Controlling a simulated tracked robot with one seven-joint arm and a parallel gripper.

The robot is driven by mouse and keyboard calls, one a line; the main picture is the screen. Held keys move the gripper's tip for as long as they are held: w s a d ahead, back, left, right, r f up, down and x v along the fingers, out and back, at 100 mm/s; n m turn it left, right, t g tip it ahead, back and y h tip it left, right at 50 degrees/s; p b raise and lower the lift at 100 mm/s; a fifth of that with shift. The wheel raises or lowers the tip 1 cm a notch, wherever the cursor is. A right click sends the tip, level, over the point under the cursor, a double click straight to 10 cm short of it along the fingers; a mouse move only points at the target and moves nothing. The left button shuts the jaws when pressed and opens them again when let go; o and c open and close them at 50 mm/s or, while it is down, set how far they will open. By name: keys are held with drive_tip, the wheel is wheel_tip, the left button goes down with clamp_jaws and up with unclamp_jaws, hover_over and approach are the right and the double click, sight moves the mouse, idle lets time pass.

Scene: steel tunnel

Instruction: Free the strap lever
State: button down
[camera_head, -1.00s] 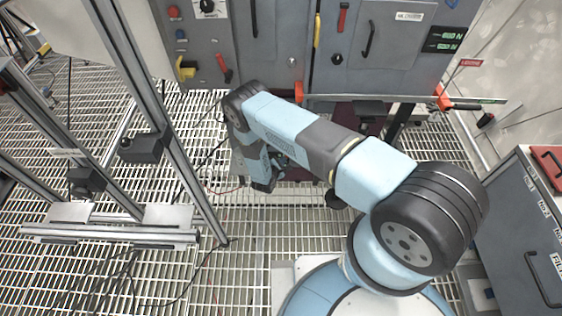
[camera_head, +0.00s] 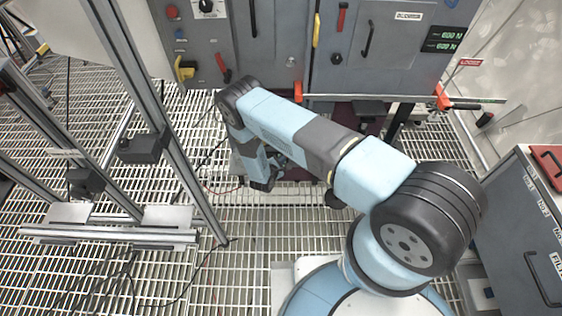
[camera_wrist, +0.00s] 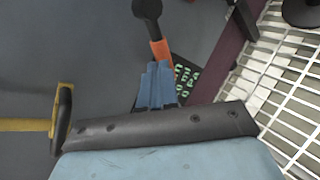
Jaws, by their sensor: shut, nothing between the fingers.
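In the wrist view an orange lever (camera_wrist: 161,48) with a black knob (camera_wrist: 147,9) stands just beyond my gripper (camera_wrist: 157,72). My blue fingertips are together and empty, close below its orange part; I cannot tell whether they touch it. In the head view an orange clamp (camera_head: 443,97) with a black-tipped lever (camera_head: 466,105) sits at the right of a long bar under the cabinet. An orange piece (camera_head: 298,92) sits at the bar's left end. I cannot tell which of these the wrist view shows. My gripper is mostly hidden by my arm in the head view.
The grey cabinet (camera_head: 385,50) has red, yellow and black handles. A metal frame (camera_head: 160,135) stands left; a grey drawer unit (camera_head: 530,225) stands right.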

drive_tip(key=a+f+v, duration=0.1)
drive_tip(key=v, duration=1.1)
drive_tip(key=shift+s, duration=0.45)
drive_tip(key=shift+s+a, duration=0.1)
drive_tip(key=shift+a, duration=0.05)
